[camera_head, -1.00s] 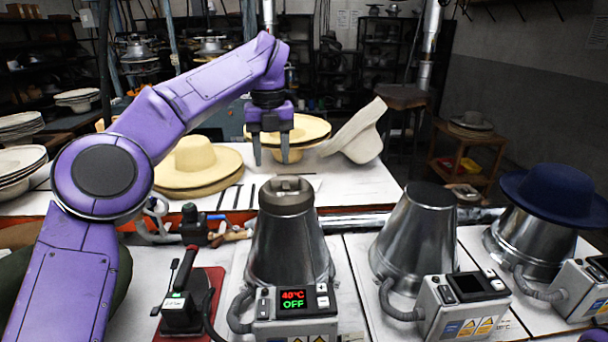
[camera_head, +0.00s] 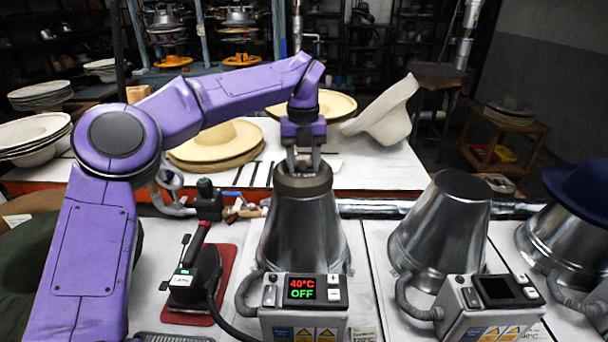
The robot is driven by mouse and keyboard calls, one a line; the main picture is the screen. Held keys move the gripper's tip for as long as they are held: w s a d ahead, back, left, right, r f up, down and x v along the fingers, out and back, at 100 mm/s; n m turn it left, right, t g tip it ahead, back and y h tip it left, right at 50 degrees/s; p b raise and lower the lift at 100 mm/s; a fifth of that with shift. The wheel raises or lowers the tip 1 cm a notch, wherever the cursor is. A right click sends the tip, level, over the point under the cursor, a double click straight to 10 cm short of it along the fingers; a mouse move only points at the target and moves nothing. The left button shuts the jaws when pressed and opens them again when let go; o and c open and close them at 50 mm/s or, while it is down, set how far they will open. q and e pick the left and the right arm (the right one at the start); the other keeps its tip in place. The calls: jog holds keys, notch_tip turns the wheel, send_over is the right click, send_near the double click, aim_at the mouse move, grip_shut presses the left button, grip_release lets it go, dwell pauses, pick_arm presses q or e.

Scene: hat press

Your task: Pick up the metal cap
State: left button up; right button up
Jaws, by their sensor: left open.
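The metal cap (camera_head: 302,182) is a dull brown-grey disc with a raised grip on top. It sits on the top of the nearest metal cone (camera_head: 303,236) of the hat press. My left gripper (camera_head: 303,166) points straight down at the cap, with its open fingers at the cap's raised grip. The fingertips partly hide the grip, and I cannot tell whether they touch it. My right gripper is not in view.
A control box (camera_head: 301,291) reading 40°C OFF stands before the cone. A second bare cone (camera_head: 440,232) and a blue hat (camera_head: 583,189) on another cone are at right. An iron (camera_head: 195,276) on a red mat lies left. Straw hats (camera_head: 217,143) lie behind.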

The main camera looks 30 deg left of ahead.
pick_arm(q)
jog(key=shift+s, duration=0.2)
jog(key=shift+w, duration=0.1)
grip_shut()
dwell(0.5)
jog(key=shift+r, duration=0.1)
dwell(0.5)
